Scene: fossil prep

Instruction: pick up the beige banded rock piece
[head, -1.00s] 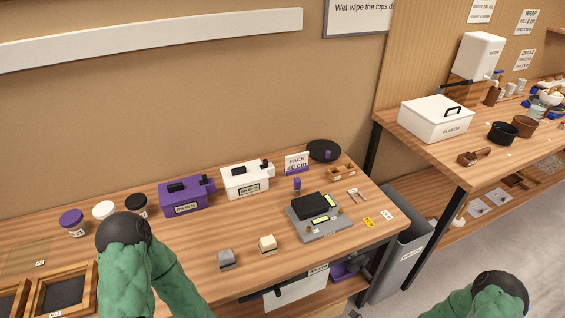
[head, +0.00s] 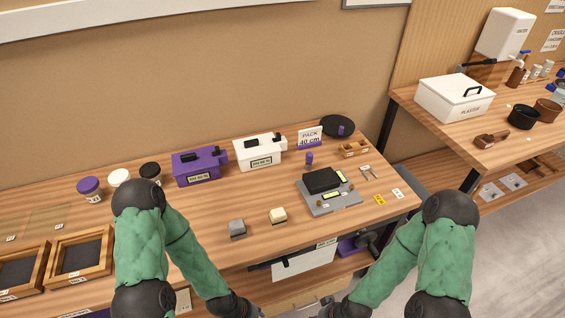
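A small beige block (head: 278,216) sits on the wooden table near its front edge, left of a grey scale-like device. Its banding is too small to make out. A grey block (head: 237,229) stands just left of it. My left gripper (head: 250,310) is at the bottom edge, partly cut off, below and in front of the blocks. My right gripper (head: 326,306) is at the bottom edge to its right, also partly cut off. Both are apart from the beige block, and their finger states are unclear.
Purple (head: 198,167) and white (head: 258,152) boxes, lidded jars (head: 90,189) and a black dish (head: 338,126) stand along the back. Framed trays (head: 82,257) lie at the left. The tabletop around the two blocks is clear. A drawer front or panel (head: 303,263) is below the edge.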

